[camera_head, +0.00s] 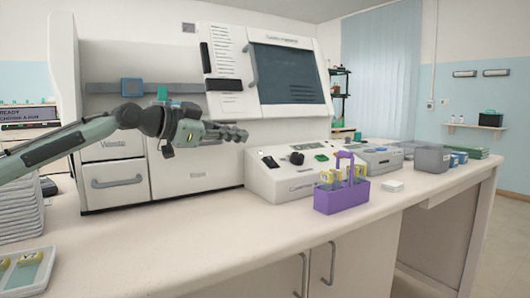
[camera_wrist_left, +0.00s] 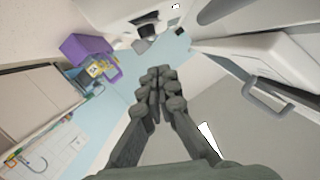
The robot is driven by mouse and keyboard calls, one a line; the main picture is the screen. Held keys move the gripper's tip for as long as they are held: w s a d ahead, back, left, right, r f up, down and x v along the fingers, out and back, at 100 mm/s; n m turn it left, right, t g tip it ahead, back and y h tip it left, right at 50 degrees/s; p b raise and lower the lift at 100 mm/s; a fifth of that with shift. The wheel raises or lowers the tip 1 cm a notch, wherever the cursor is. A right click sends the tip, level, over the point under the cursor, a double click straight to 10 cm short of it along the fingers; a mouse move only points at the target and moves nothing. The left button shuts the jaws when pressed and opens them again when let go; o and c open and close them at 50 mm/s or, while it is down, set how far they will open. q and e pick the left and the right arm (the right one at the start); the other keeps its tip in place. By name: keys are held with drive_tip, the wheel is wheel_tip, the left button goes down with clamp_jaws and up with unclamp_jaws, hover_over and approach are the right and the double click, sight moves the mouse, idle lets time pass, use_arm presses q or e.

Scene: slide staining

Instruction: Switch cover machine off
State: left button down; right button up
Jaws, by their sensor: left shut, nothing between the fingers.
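The large white machine (camera_head: 225,105) stands on the bench with a dark tilted window. Its low control box (camera_head: 275,188) juts out at the front right, with a black switch (camera_head: 270,162), a black knob (camera_head: 297,158) and a green button (camera_head: 321,157) on top. I cannot read whether the switch is on or off. My left gripper (camera_head: 243,135) is shut and empty, above and left of the control box, not touching it. In the left wrist view its fingers (camera_wrist_left: 160,82) are together, and part of the control box (camera_wrist_left: 130,18) shows beyond them.
A small white block (camera_head: 393,187), a grey bin (camera_head: 432,158) and another device (camera_head: 375,158) are farther right. A slide tray (camera_head: 25,272) lies at the left front. The front middle bench is clear.

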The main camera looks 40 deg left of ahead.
use_arm(q)
drive_tip(key=p, duration=0.2)
hover_over(265, 164)
drive_tip(key=d, duration=0.2)
drive_tip(key=shift+s+d+f, duration=0.1)
drive_tip(key=shift+s+f, duration=0.15)
drive_tip(key=shift+f, duration=0.75)
use_arm(e)
drive_tip(key=s+d+f, duration=0.1)
drive_tip(key=s+f, duration=0.3)
drive_tip(key=f, duration=0.3)
use_arm(q)
drive_tip(key=f+b, duration=0.1)
drive_tip(key=a+f+b, duration=0.1)
drive_tip(key=f+b, duration=0.1)
drive_tip(key=shift+w+a+f, duration=0.15)
drive_tip(key=shift+a+f, duration=0.05)
drive_tip(key=shift+a, duration=0.2)
drive_tip(key=shift+a+f, duration=0.1)
drive_tip(key=shift+f, duration=0.05)
use_arm(e)
drive_tip(key=w+r, duration=0.4)
drive_tip(key=r, duration=0.5)
drive_tip(key=shift+a+r, duration=0.3)
